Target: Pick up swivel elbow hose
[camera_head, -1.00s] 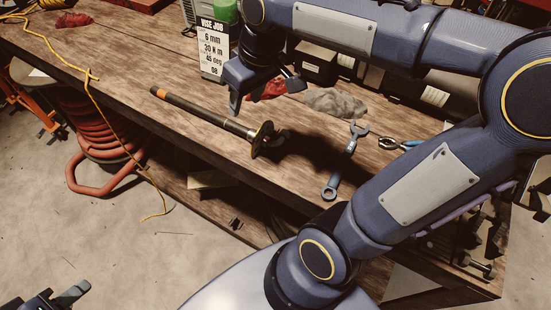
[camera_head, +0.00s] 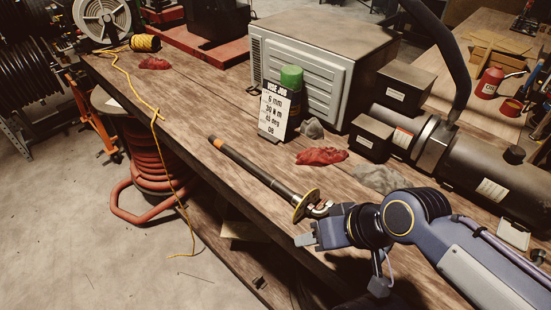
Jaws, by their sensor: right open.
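The swivel elbow hose (camera_head: 262,174) lies on the wooden workbench (camera_head: 185,100). It is a dark hose with an orange band at its far left end. A brass-coloured flange and a metal elbow are at its near right end. My right gripper (camera_head: 318,226) is open beside the flange and elbow end, close to the bench's front edge. One pale finger points left, just below the flange. I cannot tell whether it touches the hose, and the gripper partly hides the elbow end. My left gripper is not in view.
A job card (camera_head: 273,112), a green-topped container (camera_head: 291,80) and a grey ribbed box (camera_head: 325,65) stand behind the hose. A red rag (camera_head: 321,156) and a grey rag (camera_head: 380,178) lie beyond my right gripper. Bare bench lies left of the hose.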

